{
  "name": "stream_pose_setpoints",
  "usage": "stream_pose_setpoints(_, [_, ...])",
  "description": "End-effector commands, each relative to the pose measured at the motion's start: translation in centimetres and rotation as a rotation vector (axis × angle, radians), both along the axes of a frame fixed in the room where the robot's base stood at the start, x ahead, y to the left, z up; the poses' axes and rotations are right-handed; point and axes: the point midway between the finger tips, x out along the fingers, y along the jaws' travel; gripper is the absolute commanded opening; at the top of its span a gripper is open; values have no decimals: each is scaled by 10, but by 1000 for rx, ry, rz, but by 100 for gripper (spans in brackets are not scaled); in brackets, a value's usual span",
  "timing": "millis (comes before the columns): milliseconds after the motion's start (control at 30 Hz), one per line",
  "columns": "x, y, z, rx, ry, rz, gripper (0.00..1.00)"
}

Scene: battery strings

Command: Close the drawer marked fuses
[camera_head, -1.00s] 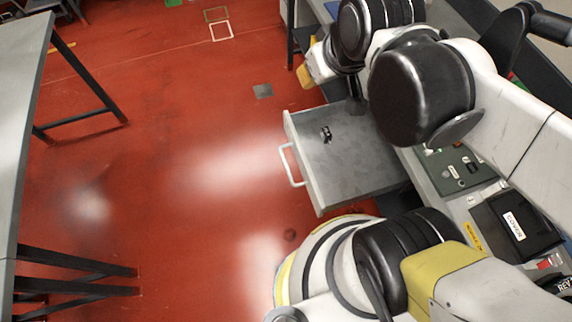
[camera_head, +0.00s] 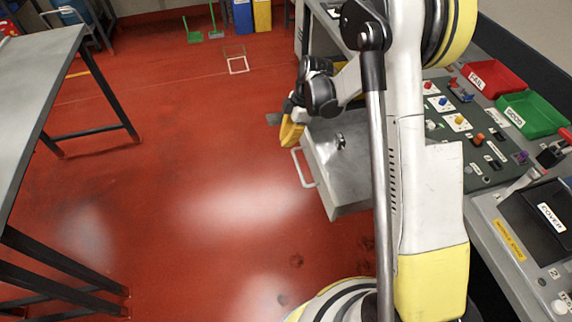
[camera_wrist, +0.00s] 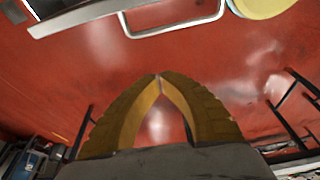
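A grey drawer (camera_head: 345,170) stands pulled out from under the right-hand bench in the head view. A small dark item lies inside it. Its white bar handle (camera_head: 303,168) faces left; no fuses marking is readable on it. My gripper (camera_head: 291,132), with yellow fingers, is beside the far end of the drawer front, beyond the handle. In the wrist view my gripper's fingertips (camera_wrist: 158,77) meet, with nothing between them. The handle (camera_wrist: 175,29) and the drawer's front edge (camera_wrist: 80,17) show at the top of that view, apart from the fingers. My arm hides the drawer's right part.
The bench above carries a red bin (camera_head: 493,78), a green bin (camera_head: 532,113), a control panel and a black box labelled COVER (camera_head: 535,212). A grey table (camera_head: 32,95) stands at the left. The red floor between table and drawer is clear.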

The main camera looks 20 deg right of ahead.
Motion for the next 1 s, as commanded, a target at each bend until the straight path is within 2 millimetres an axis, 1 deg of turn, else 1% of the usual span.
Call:
stream_pose_setpoints(33, [1, 0, -8, 3, 1, 16, 0])
stream_pose_setpoints(233, [1, 3, -19, 6, 1, 34, 0])
stream_pose_setpoints(367, [2, 7, -34, 6, 1, 33, 0])
stream_pose_setpoints(467, [2, 12, -51, 6, 0, 32, 0])
stream_pose_setpoints(767, [2, 32, -113, 6, 0, 32, 0])
stream_pose_setpoints(800, [2, 21, -109, 5, 0, 26, 0])
stream_pose_setpoints(900, [2, 4, -104, 6, 0, 26, 0])
stream_pose_setpoints(1000, [2, -5, -101, 6, 1, 28, 0])
